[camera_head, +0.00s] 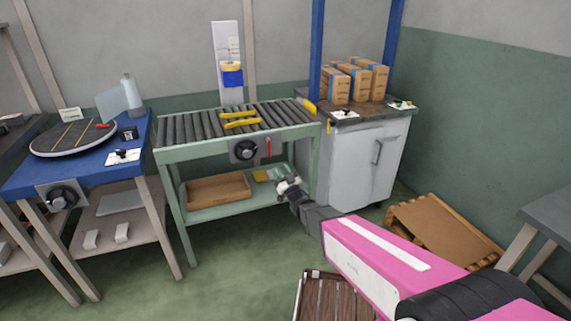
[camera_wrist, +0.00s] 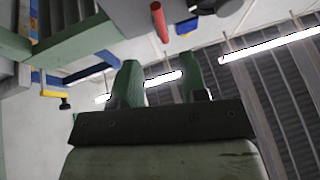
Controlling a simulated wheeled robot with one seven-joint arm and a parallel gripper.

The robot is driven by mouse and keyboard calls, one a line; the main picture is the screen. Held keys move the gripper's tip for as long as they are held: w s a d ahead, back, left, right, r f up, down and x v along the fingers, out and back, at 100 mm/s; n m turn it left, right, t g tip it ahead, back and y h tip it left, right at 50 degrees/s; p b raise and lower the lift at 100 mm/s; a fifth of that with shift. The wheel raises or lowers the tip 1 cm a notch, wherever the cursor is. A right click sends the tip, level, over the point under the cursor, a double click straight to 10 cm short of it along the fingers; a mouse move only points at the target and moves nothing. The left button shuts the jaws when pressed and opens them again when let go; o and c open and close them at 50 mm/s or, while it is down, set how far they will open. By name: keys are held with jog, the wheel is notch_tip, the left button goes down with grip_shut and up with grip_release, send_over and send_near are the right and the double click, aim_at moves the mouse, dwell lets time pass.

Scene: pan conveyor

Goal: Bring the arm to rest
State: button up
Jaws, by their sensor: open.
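My pink arm (camera_head: 375,250) reaches in from the lower right in the head view. My gripper (camera_head: 286,184) is at its far end, in front of the green roller conveyor (camera_head: 166,148), about level with the space under the rollers. In the wrist view my gripper (camera_wrist: 161,80) shows two green fingers set apart with nothing between them. The wrist camera looks upward, past the fingers to the ceiling. Whether the gripper touches the conveyor frame or lower shelf cannot be told.
The conveyor carries yellow pieces (camera_head: 240,122), a dial (camera_head: 246,150) and a red handle (camera_head: 268,147). A white cabinet (camera_head: 360,165) stands right of it, a blue table (camera_head: 80,163) left. A wooden crate (camera_head: 312,300) and a pallet (camera_head: 440,228) lie near my arm. Floor at left front is clear.

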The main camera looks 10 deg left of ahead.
jog(key=w+d+f+m+g+h, duration=0.1)
jog(key=d+f+m+g+h, duration=0.2)
jog(key=d+h, duration=0.55)
jog(key=w+d+f+m+g+h, duration=0.2)
jog(key=d+f+m+h, duration=0.15)
jog(key=d, duration=1.05)
jog(key=s+d+m+g+h, duration=0.1)
jog(key=s+d+g+h, duration=0.2)
jog(key=s+d+g, duration=0.9)
jog(key=s+d, duration=0.5)
jog(key=s, duration=0.2)
jog(key=shift+s+m+h, duration=0.3)
jog(key=shift+s+m, duration=0.05)
jog(key=shift+s, duration=0.05)
